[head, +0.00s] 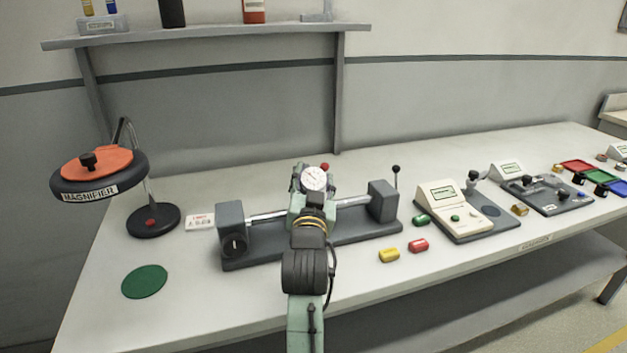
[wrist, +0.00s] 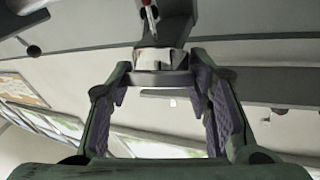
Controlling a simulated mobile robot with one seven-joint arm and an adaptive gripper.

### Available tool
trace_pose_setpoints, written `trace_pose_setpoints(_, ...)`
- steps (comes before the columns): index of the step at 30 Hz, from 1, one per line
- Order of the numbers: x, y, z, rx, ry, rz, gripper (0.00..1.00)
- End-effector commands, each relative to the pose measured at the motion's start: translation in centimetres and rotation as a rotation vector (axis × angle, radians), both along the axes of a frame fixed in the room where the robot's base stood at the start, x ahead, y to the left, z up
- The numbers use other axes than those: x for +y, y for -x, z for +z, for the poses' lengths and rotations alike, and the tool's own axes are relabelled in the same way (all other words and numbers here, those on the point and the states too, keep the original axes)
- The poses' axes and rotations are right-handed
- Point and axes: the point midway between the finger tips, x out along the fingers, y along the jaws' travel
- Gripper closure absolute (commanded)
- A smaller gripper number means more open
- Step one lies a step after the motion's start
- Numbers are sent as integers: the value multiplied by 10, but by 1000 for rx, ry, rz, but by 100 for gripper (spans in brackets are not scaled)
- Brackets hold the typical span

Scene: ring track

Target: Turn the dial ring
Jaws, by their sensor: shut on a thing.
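The dial gauge (head: 315,178) has a round white face with a dark needle and a red knob on top. It sits over the rod of the dark grey bench fixture (head: 274,249). My gripper (head: 313,190) is at the gauge, with its green fingers on either side and my wrist hiding the gauge's lower part. In the wrist view, the fingertips (wrist: 160,76) close on a dark round rim, the dial ring (wrist: 160,79), below a pale drum-shaped body (wrist: 160,60). The contact itself is partly hidden by the fingers.
A magnifier lamp (head: 151,220) stands at the left, and a green disc (head: 145,282) lies before it. Yellow (head: 389,256) and red (head: 419,245) cylinders lie right of the fixture, near a cream meter (head: 449,212). A shelf (head: 210,34) hangs above.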

Motion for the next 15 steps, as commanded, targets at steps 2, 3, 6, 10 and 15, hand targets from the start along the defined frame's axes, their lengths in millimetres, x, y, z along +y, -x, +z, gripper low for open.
trace_pose_setpoints(2, 0, 0, 0, 0, 0, -1, 82)
trace_pose_setpoints(3, 0, 0, 0, 0, 0, -1, 82)
trace_pose_setpoints(6, 0, 0, 0, 0, -1, -1, 50)
trace_pose_setpoints(10, 0, 0, 0, 0, -1, -1, 41)
trace_pose_setpoints(15, 0, 0, 0, 0, -1, -1, 33)
